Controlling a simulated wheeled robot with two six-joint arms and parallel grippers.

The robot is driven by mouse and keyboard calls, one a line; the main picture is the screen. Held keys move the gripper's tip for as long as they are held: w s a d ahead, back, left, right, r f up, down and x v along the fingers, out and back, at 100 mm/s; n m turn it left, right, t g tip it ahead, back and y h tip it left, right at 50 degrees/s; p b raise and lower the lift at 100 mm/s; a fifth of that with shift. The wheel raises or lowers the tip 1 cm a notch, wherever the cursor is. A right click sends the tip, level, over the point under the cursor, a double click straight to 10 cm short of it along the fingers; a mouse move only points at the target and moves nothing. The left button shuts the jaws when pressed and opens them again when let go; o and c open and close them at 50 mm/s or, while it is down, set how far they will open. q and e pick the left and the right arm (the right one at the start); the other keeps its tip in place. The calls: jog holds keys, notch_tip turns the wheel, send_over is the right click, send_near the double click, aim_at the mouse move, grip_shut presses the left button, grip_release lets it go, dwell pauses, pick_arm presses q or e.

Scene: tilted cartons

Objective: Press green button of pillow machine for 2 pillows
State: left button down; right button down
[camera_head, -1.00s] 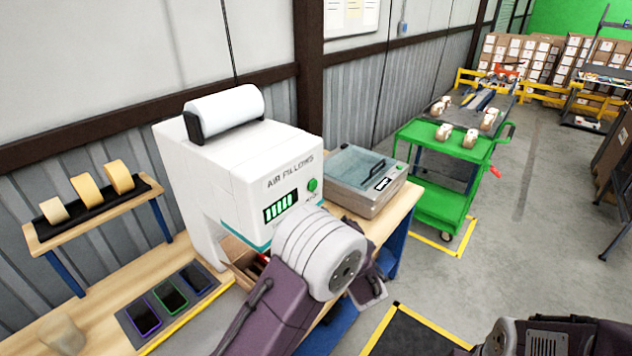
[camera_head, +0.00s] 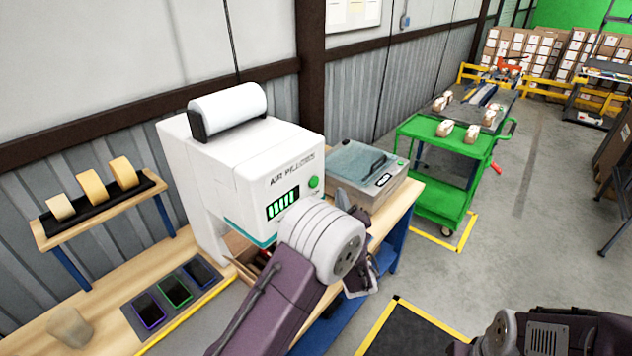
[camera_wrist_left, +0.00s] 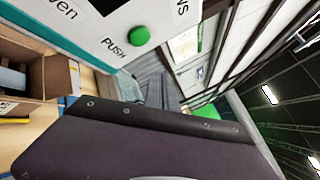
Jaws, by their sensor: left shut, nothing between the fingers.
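The white air pillow machine (camera_head: 235,165) stands on the wooden bench, with lit green bars on its front display (camera_head: 283,203). Its round green button (camera_head: 314,182) is uncovered; in the left wrist view the button (camera_wrist_left: 139,35) sits beside the word PUSH. My left gripper (camera_head: 343,197) is shut and empty, mostly hidden behind my wrist. Its grey fingers show just right of the machine front, a little below and right of the button, apart from it. In the left wrist view the fingers (camera_wrist_left: 165,94) are below the button. My right gripper is out of view.
An open carton (camera_head: 243,250) sits under the machine. A grey lidded device (camera_head: 368,172) stands right of it on the bench. Tape rolls (camera_head: 92,186) and phone trays (camera_head: 172,291) are at left. A green cart (camera_head: 443,160) stands beyond.

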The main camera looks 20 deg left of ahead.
aim_at(314, 182)
pick_arm(q)
jog(key=shift+w+a+b, duration=0.15)
jog(key=shift+w+a, duration=0.15)
jog(key=shift+a, duration=0.5)
jog(key=shift+w+a+b, duration=0.1)
jog(key=shift+w+a, duration=0.2)
jog(key=shift+a, duration=0.55)
jog(key=shift+w+a+b, duration=0.15)
jog(key=shift+w+a, duration=0.15)
jog(key=shift+a, duration=0.5)
jog(key=shift+w+a+b, duration=0.1)
jog(key=shift+a+b, duration=0.3)
jog(key=shift+b, duration=0.1)
jog(key=shift+w+a+b, duration=0.15)
jog(key=shift+a+b, duration=0.25)
dwell(0.6)
jog(key=shift+d, duration=0.1)
jog(key=shift+s+d+b, duration=0.3)
jog(key=shift+d+b, duration=0.15)
jog(key=shift+d, duration=0.25)
